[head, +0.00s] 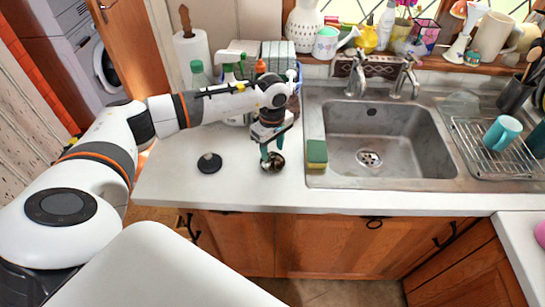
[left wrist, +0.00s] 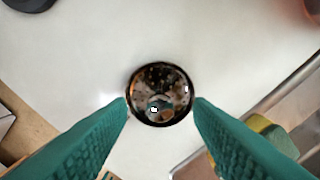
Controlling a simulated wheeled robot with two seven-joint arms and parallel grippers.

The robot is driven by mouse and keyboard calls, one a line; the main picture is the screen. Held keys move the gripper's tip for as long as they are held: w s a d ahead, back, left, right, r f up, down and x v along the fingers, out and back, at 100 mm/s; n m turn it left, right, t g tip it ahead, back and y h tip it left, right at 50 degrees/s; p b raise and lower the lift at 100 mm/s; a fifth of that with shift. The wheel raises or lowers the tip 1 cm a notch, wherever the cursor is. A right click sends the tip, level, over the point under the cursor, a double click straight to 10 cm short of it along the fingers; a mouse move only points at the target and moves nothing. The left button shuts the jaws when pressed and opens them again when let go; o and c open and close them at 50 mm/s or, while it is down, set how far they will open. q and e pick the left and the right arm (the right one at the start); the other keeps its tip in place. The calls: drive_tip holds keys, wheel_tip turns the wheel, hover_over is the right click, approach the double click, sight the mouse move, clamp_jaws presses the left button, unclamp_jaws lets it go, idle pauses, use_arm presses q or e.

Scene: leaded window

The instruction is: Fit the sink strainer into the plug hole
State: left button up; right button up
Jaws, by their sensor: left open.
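The sink strainer (head: 275,166), a small round shiny metal cup, sits on the white worktop left of the sink. In the left wrist view the strainer (left wrist: 160,92) lies between my two green fingers. My left gripper (head: 271,156) is open and points down at it, one finger on each side; I cannot tell whether they touch it. The plug hole (head: 369,158) is in the floor of the empty steel sink (head: 385,187), right of the gripper, and looks uncovered. My right gripper is not in view.
A yellow and green sponge (head: 317,152) stands between the strainer and the basin. A black round plug (head: 209,162) lies to the left. Bottles (head: 228,72) stand behind my arm. The tap (head: 356,75) rises behind the basin; a drying rack with a teal mug (head: 502,133) is right.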

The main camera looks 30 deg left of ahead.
sight(272, 159)
use_arm(q)
drive_tip(key=shift+f, duration=1.4)
clamp_jaws()
drive_tip(key=shift+r, duration=0.1)
